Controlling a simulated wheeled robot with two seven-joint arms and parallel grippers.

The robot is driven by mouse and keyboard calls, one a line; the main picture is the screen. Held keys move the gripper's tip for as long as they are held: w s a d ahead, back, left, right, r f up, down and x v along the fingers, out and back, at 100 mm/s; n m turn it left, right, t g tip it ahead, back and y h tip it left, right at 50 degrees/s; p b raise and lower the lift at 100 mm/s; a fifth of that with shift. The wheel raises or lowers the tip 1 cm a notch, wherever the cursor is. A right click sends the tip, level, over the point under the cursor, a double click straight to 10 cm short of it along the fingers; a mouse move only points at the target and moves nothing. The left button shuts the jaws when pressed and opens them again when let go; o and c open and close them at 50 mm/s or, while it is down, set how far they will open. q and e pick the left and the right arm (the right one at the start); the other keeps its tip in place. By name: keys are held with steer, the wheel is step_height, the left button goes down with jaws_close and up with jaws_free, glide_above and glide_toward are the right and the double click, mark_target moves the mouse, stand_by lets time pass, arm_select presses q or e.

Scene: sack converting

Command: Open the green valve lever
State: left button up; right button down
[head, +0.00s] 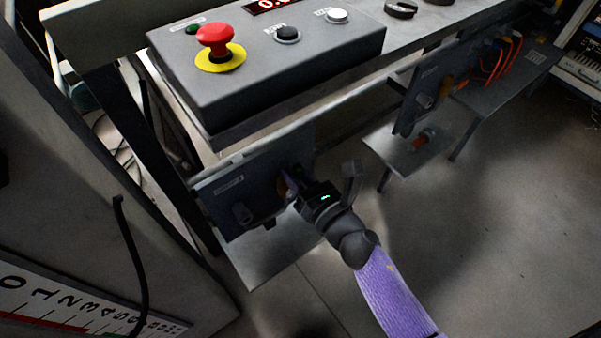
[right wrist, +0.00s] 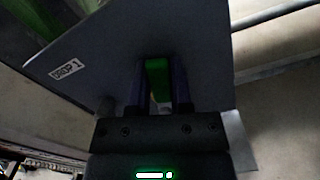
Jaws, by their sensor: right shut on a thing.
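In the right wrist view the green lever (right wrist: 157,80) stands between the two fingers of my right gripper (right wrist: 163,92), and the jaws are shut on it. In the head view my right gripper (head: 292,183) reaches in from the lower right to a grey panel (head: 228,185) under the control box. The fingers and my wrist hide most of the lever there. An orange-yellow round part (head: 281,188) shows on the panel beside the fingertips. My left gripper is not in view.
Above stands a grey control box with a red mushroom button (head: 214,36). A grey knob (head: 242,213) sits left on the same panel. A second panel (head: 425,92) and a small shelf (head: 405,155) stand to the right. The floor (head: 480,230) at right is clear.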

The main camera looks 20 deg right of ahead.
steer(key=shift+s+a+n, duration=0.15)
steer(key=shift+a+n, duration=0.15)
steer(key=shift+n, duration=0.4)
steer(key=c, duration=0.5)
jaws_free()
steer(key=p+v, duration=0.1)
steer(key=v, duration=0.9)
steer(key=shift+r, duration=0.1)
